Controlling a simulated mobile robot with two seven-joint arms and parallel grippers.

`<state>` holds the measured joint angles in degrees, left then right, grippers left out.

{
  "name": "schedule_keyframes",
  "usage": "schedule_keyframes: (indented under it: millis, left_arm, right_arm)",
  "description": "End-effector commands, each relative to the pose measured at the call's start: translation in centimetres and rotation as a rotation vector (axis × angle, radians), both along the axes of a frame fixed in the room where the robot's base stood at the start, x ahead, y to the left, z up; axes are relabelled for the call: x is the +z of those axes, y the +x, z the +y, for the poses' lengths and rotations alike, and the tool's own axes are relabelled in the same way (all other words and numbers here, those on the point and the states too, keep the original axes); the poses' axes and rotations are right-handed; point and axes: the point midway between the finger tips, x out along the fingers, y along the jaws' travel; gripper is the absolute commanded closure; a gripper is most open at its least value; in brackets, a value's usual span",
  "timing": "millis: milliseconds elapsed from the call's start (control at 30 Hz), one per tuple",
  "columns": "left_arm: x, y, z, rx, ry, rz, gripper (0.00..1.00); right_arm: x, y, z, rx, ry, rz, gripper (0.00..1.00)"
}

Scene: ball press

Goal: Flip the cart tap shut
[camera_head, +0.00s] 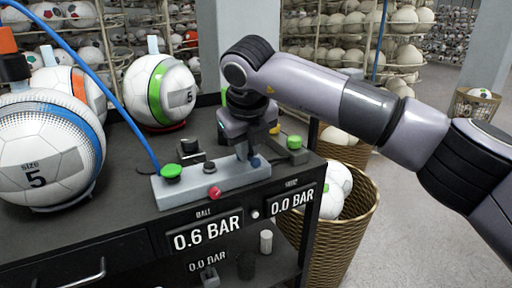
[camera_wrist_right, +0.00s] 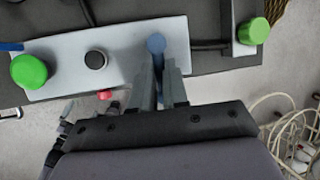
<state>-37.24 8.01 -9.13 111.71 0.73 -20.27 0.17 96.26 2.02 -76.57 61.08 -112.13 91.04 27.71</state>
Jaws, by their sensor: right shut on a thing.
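A pale grey valve block (camera_head: 190,188) lies along the front of the black cart top, with a green knob (camera_head: 171,171), a black knob (camera_head: 209,166) and a red knob (camera_head: 215,193). A blue-ended tap (camera_head: 255,162) stands at its right end. My right gripper (camera_head: 248,152) points down at the tap, its fingers shut on it. In the right wrist view the blue end (camera_wrist_right: 156,43) shows just beyond the fingertips (camera_wrist_right: 160,78), and the lever between the fingers is mostly hidden. My left gripper is not in view.
Footballs stand on the cart at left (camera_head: 40,150) and behind (camera_head: 165,95). A blue hose (camera_head: 110,95) arches to the block. A green button (camera_head: 294,142) sits right of my gripper. Displays read 0.6 BAR (camera_head: 208,233) and 0.0 BAR (camera_head: 292,200). A ball basket (camera_head: 350,235) stands at right.

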Motion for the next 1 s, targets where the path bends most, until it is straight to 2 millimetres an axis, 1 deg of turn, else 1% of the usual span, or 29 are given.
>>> schedule_keyframes:
  millis: [200, 600, 633, 700, 1000]
  left_arm:
    - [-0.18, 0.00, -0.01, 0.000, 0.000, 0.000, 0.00]
    - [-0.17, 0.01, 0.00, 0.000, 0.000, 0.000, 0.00]
    - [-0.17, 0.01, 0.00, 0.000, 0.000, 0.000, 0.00]
    - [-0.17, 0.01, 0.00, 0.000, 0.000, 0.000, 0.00]
    - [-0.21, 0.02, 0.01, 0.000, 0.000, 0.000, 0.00]
  right_arm:
    - [0.05, -0.01, 0.31, -0.036, 0.001, -0.002, 1.00]
    - [0.09, -0.02, 0.32, -0.041, 0.002, -0.002, 1.00]
    - [0.09, -0.02, 0.32, -0.041, 0.002, -0.002, 0.79]
    - [0.09, -0.02, 0.32, -0.041, 0.002, -0.002, 0.60]
    - [0.16, -0.08, 0.29, -0.041, 0.001, -0.001, 0.60]
